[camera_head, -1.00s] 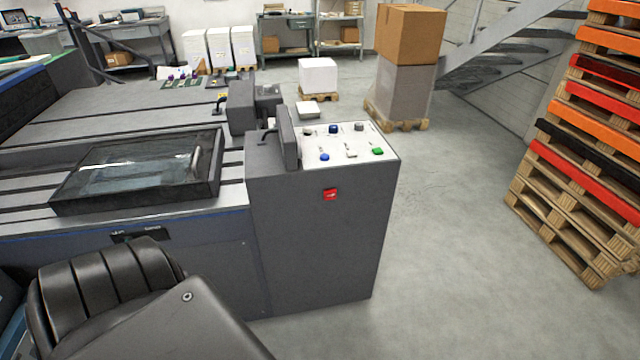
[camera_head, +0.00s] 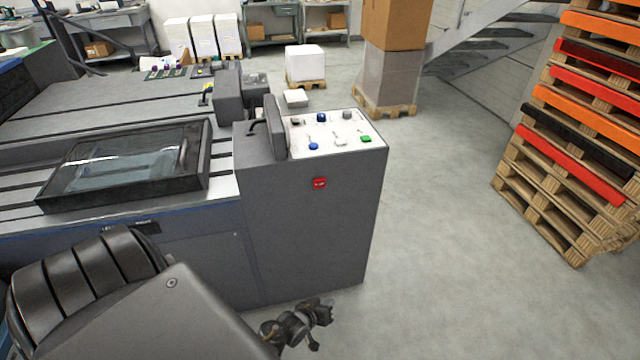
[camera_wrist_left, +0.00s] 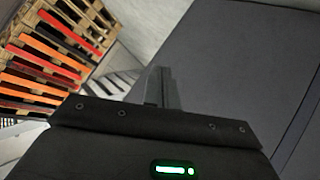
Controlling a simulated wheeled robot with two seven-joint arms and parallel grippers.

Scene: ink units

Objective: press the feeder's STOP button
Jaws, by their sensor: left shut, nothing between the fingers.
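The feeder's dark grey cabinet (camera_head: 305,235) stands in the middle of the head view. A small red button (camera_head: 319,183) sits on the upper part of its front face; its marking is too small to read. The sloped white panel (camera_head: 325,147) on top carries blue (camera_head: 313,146), green (camera_head: 366,138) and other controls. My left gripper (camera_head: 323,313) is low in front of the cabinet, well below the red button and apart from it. In the left wrist view its fingers (camera_wrist_left: 162,86) are together and empty, beside a dark grey surface. My right gripper is out of view.
A machine bed with a dark-framed clear cover (camera_head: 125,165) lies left of the cabinet. Stacked pallets (camera_head: 570,165) stand at the right, and a box on a pallet (camera_head: 390,75) stands behind. The floor (camera_head: 440,230) right of the cabinet is clear.

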